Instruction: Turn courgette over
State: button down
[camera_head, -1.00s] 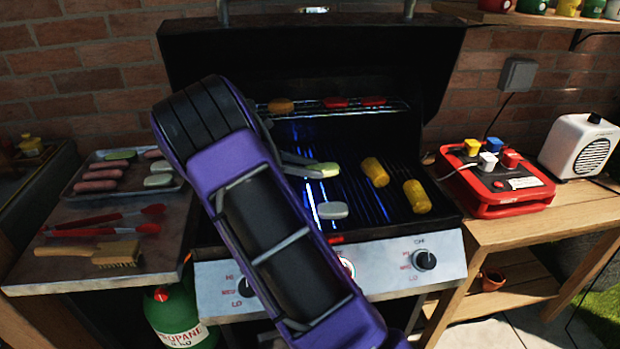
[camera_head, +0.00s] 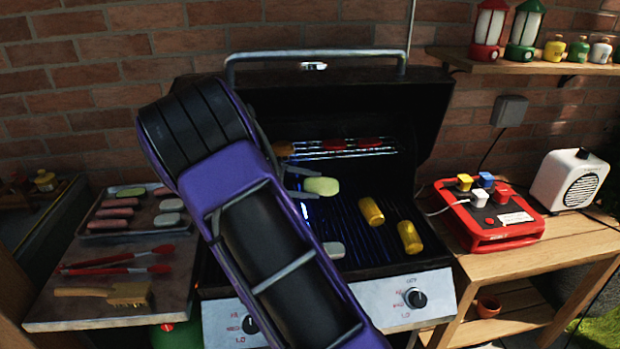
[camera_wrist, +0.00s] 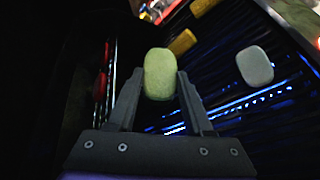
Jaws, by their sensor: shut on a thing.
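A pale green courgette slice (camera_head: 321,186) is at the tips of my gripper (camera_head: 298,184) over the barbecue grate. In the wrist view the courgette (camera_wrist: 160,74) sits between the two fingers of my gripper (camera_wrist: 160,88), which are shut on it. Its broad face shows to the head camera. The grate (camera_head: 345,225) lies beneath, and the gap between slice and bars is hard to judge. My arm hides the left part of the grill.
Two yellow corn pieces (camera_head: 371,211) lie right of the courgette. A whitish slice (camera_head: 333,250) lies nearer the front, partly behind my arm. A warming rack (camera_head: 345,150) with red pieces is behind. A tray (camera_head: 95,226) of sausages and slices stands left.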

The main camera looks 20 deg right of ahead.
jog(key=shift+s+r+m, duration=0.1)
jog(key=shift+r+m, duration=0.1)
jog(key=shift+m, duration=0.4)
jog(key=m+t, duration=0.1)
jog(key=m, duration=0.3)
jog(key=shift+s, duration=0.15)
jog(key=m+t, duration=0.1)
jog(key=m, duration=0.3)
jog(key=shift+s+r, duration=0.1)
jog(key=shift+s, duration=0.05)
jog(key=shift+m+t, duration=0.5)
jog(key=shift+m, duration=0.5)
jog(key=f+m+b, duration=0.1)
jog(key=b, duration=0.1)
jog(key=shift+f+y+b, duration=0.15)
jog(key=shift+y+b, duration=0.15)
jog(key=shift+b, duration=0.1)
jog(key=shift+s+d+f+m+t+y+b, duration=0.15)
jog(key=shift+f+m+t+b, duration=0.2)
jog(key=shift+f+m+b, duration=0.95)
jog(key=shift+a+f+m+t+y+b, duration=0.1)
jog(key=shift+f+m+t+b, duration=0.3)
jog(key=shift+f+m+b, duration=0.95)
jog(key=shift+s+d+f+m+t+y+b, duration=0.15)
jog(key=shift+f+m+t+b, duration=0.2)
jog(key=shift+f+m+b, duration=0.9)
jog(key=shift+a+r, duration=0.1)
jog(key=shift+r, duration=0.05)
